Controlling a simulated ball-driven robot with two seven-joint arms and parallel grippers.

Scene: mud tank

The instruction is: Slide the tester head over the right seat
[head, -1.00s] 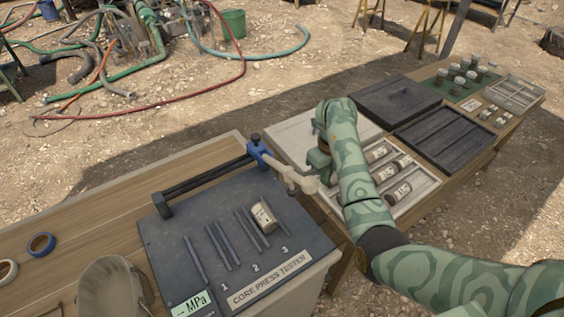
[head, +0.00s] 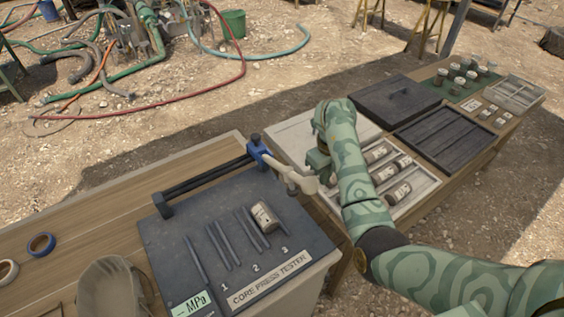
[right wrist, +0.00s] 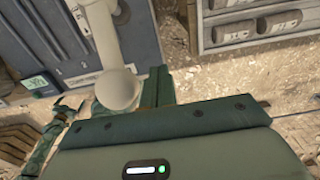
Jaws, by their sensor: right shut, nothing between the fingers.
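The core press tester (head: 180,225) is a dark slab with seats numbered 1, 2 and 3. A pale core (head: 264,217) lies on the seat by number 3, the right one. The tester head's blue carriage (head: 258,148) sits at the right end of the black rails. Its pale arm ends in a round knob (head: 308,186), right of the core. My right gripper (head: 318,168) is shut and empty beside that knob. In the right wrist view, the knob (right wrist: 118,90) is just left of the fingers (right wrist: 158,88); contact is unclear. A small green shape there looks like my left gripper (right wrist: 65,110); its jaws are unclear.
A pale tray of cores (head: 428,187) lies beyond my right forearm. A dark lidded box (head: 395,97) and a dark slatted tray (head: 445,140) stand farther right. A blue tape roll (head: 41,244) lies on the left table. The slab's left part is clear.

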